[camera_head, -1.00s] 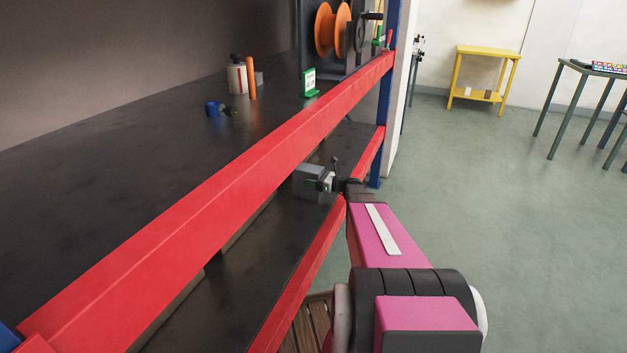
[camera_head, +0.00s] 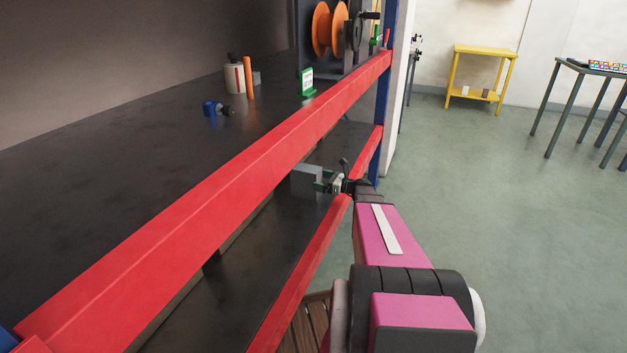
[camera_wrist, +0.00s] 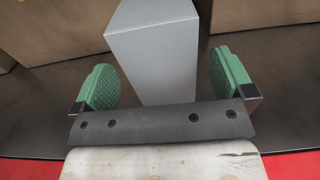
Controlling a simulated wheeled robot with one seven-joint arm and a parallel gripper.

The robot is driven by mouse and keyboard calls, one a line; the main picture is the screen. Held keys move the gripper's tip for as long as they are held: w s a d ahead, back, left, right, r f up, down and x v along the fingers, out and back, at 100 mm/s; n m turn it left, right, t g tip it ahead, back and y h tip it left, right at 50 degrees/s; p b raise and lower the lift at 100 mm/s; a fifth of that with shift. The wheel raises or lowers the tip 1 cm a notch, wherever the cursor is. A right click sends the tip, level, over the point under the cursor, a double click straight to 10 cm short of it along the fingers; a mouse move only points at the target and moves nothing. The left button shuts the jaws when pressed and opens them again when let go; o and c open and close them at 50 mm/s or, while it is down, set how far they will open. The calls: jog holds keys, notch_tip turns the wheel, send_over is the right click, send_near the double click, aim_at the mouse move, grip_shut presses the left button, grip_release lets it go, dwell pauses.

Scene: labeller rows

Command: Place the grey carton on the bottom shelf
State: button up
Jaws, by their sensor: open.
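The grey carton (camera_head: 306,181) stands on the lower shelf (camera_head: 262,245), close to the red front beam. In the wrist view the carton (camera_wrist: 155,55) is upright and its near end lies between the green finger pads. My gripper (camera_wrist: 164,82) is open, with a pad on each side of the carton and a visible gap on both sides. In the head view my gripper (camera_head: 325,182) is at the shelf's front, just right of the carton. The upper red beam hides part of the lower shelf and the carton's surroundings.
Brown boxes (camera_wrist: 52,28) stand behind the carton. The upper red beam (camera_head: 200,215) runs above the arm's reach into the lower shelf. A blue upright (camera_head: 383,110) stands at the far end. The upper shelf holds a bottle (camera_head: 235,75) and orange reels (camera_head: 322,30).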

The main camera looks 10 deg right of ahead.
jog(key=v, duration=0.7)
